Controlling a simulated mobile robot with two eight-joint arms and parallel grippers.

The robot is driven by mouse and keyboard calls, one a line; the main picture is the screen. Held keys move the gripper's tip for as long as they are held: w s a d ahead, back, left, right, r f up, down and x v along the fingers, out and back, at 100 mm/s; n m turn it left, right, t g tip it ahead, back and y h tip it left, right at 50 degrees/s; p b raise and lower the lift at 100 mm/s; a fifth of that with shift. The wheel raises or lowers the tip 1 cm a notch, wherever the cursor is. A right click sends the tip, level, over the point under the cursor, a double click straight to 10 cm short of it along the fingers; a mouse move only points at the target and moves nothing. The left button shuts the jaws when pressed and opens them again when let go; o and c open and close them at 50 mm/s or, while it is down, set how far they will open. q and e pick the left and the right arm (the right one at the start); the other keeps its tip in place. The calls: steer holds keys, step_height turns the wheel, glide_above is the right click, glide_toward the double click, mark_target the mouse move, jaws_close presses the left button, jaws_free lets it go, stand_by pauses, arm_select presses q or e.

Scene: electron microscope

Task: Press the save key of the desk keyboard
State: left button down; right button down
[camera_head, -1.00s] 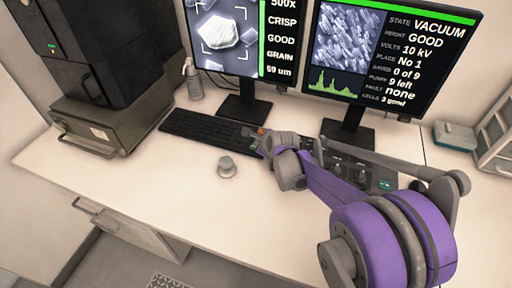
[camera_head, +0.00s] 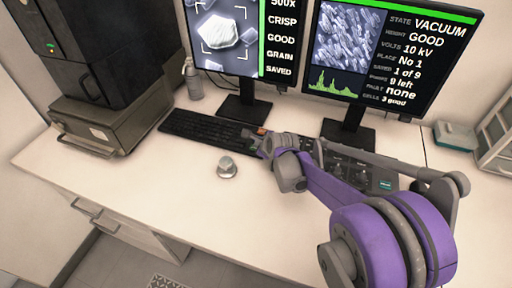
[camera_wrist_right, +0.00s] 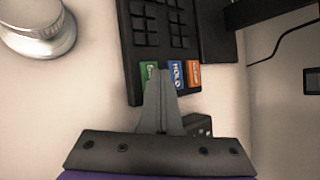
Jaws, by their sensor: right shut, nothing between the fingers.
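The black desk keyboard (camera_head: 205,129) lies on the desk in front of the left monitor. In the right wrist view, its end (camera_wrist_right: 160,30) carries a green key (camera_wrist_right: 148,71), a blue key marked HOLD (camera_wrist_right: 176,73) and an orange key (camera_wrist_right: 194,75). The green key's label is partly hidden by my fingers. My right gripper (camera_head: 256,143) is shut and empty, with its fingertips (camera_wrist_right: 160,73) at the green key, beside the blue one. Whether they still touch it I cannot tell. The left monitor (camera_head: 281,71) reads SAVED; the right monitor (camera_head: 407,72) reads 1 of 9 saved. My left gripper is not in view.
A round knob (camera_head: 227,167) stands on the desk in front of the keyboard, left of my right gripper. A control panel (camera_head: 370,176) lies behind my right arm. A bottle (camera_head: 193,80) stands behind the keyboard. The front left desk is clear.

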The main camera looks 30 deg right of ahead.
steer(key=shift+r+p, duration=0.5)
steer(key=shift+r, duration=0.25)
steer(key=shift+r+p, duration=1.8)
steer(key=shift+r, duration=0.8)
steer(key=shift+f, duration=0.1)
